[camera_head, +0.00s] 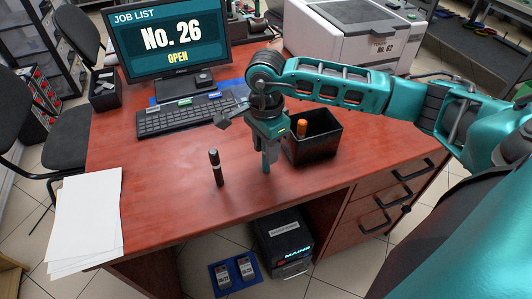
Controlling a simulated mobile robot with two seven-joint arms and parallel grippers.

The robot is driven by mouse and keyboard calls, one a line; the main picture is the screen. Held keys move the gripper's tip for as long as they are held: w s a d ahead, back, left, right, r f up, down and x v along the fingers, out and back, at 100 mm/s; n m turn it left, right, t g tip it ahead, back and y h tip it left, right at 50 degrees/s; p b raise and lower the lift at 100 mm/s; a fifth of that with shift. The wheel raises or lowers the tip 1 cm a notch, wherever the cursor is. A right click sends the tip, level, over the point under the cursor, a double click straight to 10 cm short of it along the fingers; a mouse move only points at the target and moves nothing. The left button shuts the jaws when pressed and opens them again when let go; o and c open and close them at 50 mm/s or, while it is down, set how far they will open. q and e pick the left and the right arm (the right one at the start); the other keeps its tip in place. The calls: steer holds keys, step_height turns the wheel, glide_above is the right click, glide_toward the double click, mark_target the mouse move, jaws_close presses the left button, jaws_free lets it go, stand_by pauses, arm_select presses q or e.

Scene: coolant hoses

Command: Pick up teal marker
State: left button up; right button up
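My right gripper (268,160) points down just above or at the red desk top, left of the black bin. Its fingers are seen nearly edge-on and look close together. A narrow grey-teal shape shows at their tips, and I cannot tell whether it is a finger or the teal marker. A dark marker (216,168) stands upright on the desk to the left of the gripper, apart from it. No teal marker shows clearly anywhere else. My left gripper is not in view.
The black bin (328,148) holds an orange marker (301,128). A keyboard (184,116) and a monitor (170,38) stand behind. White paper (88,220) lies at the desk's left edge. A printer (345,38) is at the back right. The front middle of the desk is clear.

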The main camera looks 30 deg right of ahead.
jaws_close()
steer(key=shift+r, duration=0.15)
